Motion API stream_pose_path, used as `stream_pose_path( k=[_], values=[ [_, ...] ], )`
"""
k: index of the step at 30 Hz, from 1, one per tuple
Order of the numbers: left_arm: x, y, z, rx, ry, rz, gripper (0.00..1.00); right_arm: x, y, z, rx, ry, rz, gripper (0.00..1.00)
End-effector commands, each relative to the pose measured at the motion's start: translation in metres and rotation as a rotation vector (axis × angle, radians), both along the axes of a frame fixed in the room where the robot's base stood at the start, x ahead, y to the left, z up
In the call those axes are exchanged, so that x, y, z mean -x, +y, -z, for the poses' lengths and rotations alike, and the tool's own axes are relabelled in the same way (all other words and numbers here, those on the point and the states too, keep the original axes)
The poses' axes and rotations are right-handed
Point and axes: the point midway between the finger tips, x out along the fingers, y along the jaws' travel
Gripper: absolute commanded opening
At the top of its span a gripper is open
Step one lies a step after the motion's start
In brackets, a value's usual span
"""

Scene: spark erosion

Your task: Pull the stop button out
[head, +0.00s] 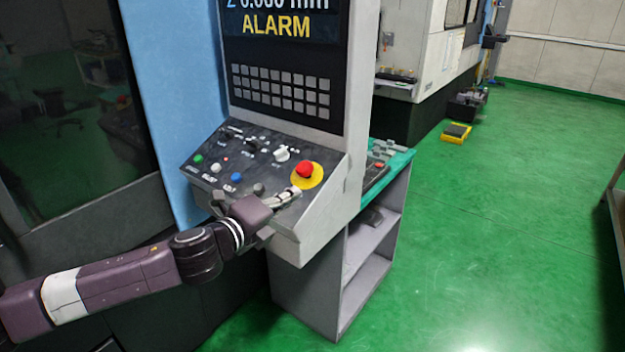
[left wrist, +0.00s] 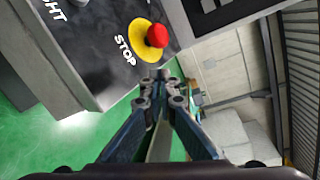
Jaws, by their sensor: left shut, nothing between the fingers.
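The stop button (head: 305,169) is a red knob on a yellow round plate, on the sloped panel of the machine in the head view. In the left wrist view the red stop button (left wrist: 157,36) stands on its yellow plate beside the word STOP. My left gripper (head: 294,193) is just in front of and slightly left of the button in the head view. In the left wrist view its fingers (left wrist: 163,78) are shut together and empty, just below the button in the picture. I cannot tell whether the fingertips touch the plate. My right gripper is in neither view.
The control panel (head: 225,160) carries several other buttons and knobs, including a white knob (head: 282,154). The screen (head: 275,22) above reads ALARM. A grey shelf cabinet (head: 345,290) with a green top stands to the right. The green floor (head: 500,230) further right is mostly clear.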

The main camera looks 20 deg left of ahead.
Motion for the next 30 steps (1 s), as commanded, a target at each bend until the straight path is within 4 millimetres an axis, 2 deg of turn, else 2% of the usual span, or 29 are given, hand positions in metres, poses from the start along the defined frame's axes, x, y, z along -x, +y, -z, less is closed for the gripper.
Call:
stream_pose_path(
  k=[13, 17, 30],
  values=[
    [-0.002, 0.004, -0.005, -0.023, -0.012, 0.005, 0.00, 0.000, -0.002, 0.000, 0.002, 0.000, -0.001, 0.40],
    [-0.009, 0.003, -0.005, -0.021, -0.012, 0.003, 0.00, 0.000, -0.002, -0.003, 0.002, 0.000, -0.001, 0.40],
    [-0.072, -0.014, 0.003, -0.020, -0.012, 0.003, 0.00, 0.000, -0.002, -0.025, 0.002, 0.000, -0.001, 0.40]
  ],
)
